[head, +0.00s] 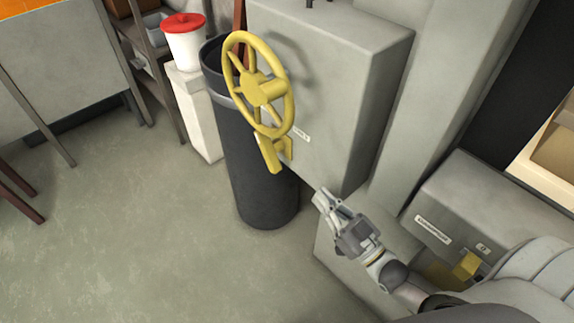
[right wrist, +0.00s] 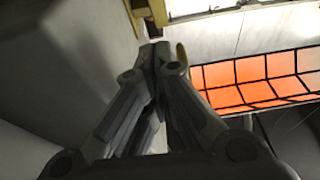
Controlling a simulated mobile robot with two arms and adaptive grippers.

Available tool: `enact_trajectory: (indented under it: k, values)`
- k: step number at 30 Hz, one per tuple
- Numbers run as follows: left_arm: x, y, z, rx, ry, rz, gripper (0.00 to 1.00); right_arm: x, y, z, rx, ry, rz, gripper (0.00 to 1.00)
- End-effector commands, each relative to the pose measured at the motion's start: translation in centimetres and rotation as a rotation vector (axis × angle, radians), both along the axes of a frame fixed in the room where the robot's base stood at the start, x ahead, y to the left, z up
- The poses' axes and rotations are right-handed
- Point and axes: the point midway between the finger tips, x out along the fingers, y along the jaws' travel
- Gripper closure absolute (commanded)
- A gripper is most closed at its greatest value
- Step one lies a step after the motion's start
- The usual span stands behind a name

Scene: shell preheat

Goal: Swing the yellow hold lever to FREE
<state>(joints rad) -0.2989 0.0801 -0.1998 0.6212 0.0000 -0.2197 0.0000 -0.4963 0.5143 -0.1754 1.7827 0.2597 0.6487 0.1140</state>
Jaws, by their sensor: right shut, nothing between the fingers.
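A short yellow lever (head: 268,153) hangs below a yellow handwheel (head: 262,90) on the left face of a grey cabinet (head: 345,75). My left gripper is not in view.
A dark cylindrical bin (head: 250,170) stands behind the lever. A white bucket with a red lid (head: 184,38) is at the back left. A grey box (head: 445,215) with labels and a yellow block (head: 467,265) is at the right.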

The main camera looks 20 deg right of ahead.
Motion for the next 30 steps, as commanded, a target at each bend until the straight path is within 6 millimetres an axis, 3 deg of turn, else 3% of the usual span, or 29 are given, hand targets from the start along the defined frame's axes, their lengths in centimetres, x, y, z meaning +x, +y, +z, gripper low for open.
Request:
enact_trajectory:
  k: [8, 24, 30]
  values:
    - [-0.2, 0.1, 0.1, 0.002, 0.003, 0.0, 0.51, 0.7, 0.2, 0.2, 0.0, 0.0, 0.0, 1.0]
    - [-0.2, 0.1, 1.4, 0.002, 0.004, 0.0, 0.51, 9.2, 3.3, 2.8, 0.001, -0.001, -0.001, 1.0]
    - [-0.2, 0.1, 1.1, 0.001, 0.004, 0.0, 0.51, 11.3, 4.1, 1.2, -0.001, 0.003, -0.001, 1.0]
